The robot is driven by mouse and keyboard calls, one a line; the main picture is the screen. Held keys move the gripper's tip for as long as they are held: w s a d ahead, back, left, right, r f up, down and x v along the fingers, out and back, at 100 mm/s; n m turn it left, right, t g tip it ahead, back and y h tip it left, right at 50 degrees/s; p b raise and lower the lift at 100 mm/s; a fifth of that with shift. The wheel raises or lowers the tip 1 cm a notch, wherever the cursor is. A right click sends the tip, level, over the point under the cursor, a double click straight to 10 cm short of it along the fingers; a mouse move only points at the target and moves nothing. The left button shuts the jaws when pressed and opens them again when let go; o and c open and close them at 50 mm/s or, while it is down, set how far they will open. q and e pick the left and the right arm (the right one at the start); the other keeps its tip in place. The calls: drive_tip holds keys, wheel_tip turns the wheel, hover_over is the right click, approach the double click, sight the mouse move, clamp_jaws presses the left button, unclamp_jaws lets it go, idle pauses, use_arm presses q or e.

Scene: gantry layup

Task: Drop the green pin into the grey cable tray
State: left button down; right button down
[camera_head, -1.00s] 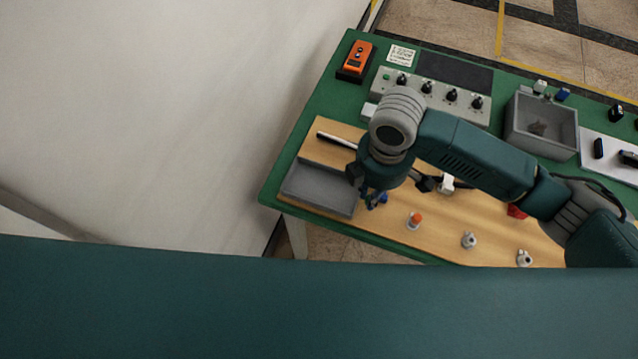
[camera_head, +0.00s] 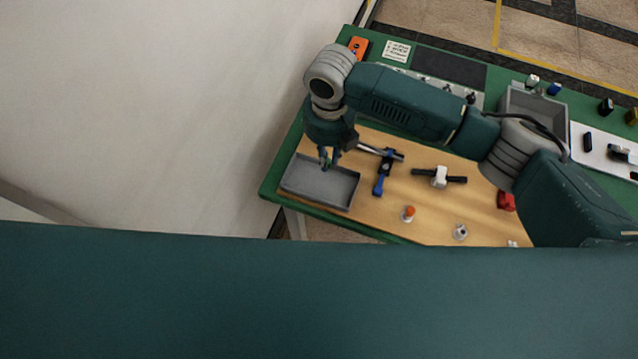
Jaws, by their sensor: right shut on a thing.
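The grey cable tray (camera_head: 345,190) is shallow and rectangular, at the left end of the wooden board. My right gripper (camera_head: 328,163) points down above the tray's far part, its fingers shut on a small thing. The green pin cannot be made out clearly between the dark fingers, and no green pin shows elsewhere; I take the held thing to be it. I cannot tell whether the fingertips are below the tray's rim. My left gripper is not in view.
A blue-and-black tool (camera_head: 380,178) lies just right of the tray. A white-and-black part (camera_head: 439,177), an orange-topped piece (camera_head: 408,213), a grey-white fitting (camera_head: 460,232) and a red part (camera_head: 506,201) are further right. A grey bin (camera_head: 509,104) stands at the back right.

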drive_tip(key=shift+f+b, duration=2.25)
drive_tip(key=shift+f, duration=0.5)
drive_tip(key=c, duration=1.6)
unclamp_jaws()
wheel_tip(320, 180, up, 12)
drive_tip(key=shift+r, duration=0.1)
